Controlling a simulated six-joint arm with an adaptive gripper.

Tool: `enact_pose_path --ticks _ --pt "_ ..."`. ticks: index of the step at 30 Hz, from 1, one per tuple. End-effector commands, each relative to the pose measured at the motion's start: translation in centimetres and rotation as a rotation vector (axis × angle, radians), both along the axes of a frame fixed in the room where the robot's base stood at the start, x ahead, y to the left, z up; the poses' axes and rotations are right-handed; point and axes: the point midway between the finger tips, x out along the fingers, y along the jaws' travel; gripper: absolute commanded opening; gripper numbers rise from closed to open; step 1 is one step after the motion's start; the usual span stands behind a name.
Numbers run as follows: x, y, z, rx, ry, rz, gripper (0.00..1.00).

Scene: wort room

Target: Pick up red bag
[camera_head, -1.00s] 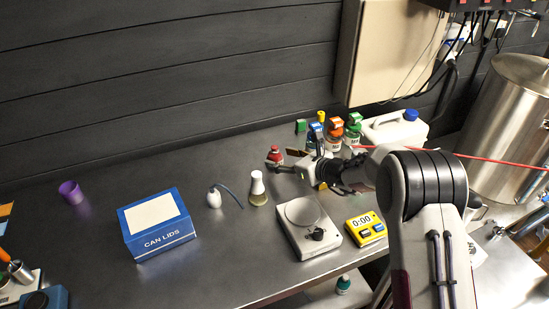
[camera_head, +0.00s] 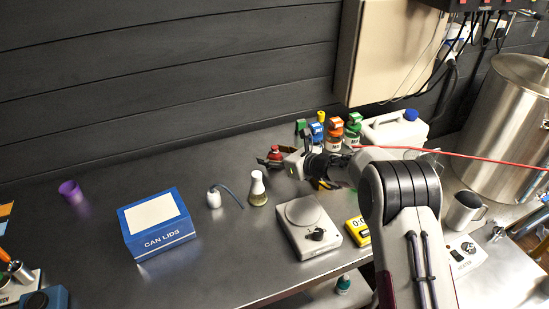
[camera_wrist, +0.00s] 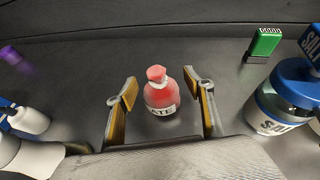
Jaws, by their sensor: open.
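The red bag (camera_head: 275,150) is small, with a tied top and a pale label. It stands upright on the steel counter near the back wall. In the wrist view the red bag (camera_wrist: 160,92) is centred between the fingers, with its label partly readable as "ATE". My gripper (camera_head: 271,159) is open around the bag in the head view, partly covering its lower part. In the wrist view my gripper (camera_wrist: 160,88) has one yellow-padded finger on each side of the bag, with visible gaps. The bag is not held.
The blue-capped salt jar (camera_wrist: 280,100) stands to the right, with a green object (camera_wrist: 264,43) behind. Orange-capped (camera_head: 335,135) and green-capped (camera_head: 354,130) jars and a white jug (camera_head: 393,130) stand right. A flask (camera_head: 258,190) and scale (camera_head: 309,228) stand in front.

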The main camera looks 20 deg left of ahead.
Motion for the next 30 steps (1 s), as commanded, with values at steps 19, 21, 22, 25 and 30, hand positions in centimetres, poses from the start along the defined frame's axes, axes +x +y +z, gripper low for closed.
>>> enact_pose_path --ticks 19,21,22,25,30 --pt "0.0 0.0 0.1 0.0 0.0 0.0 0.1" --pt "0.0 0.0 0.2 0.001 0.0 0.0 0.1" --pt "0.0 0.0 0.3 0.001 0.0 0.0 0.1" --pt "0.0 0.0 0.8 0.001 -0.001 0.0 0.1" --pt "0.0 0.0 2.5 0.002 -0.003 0.0 0.1"
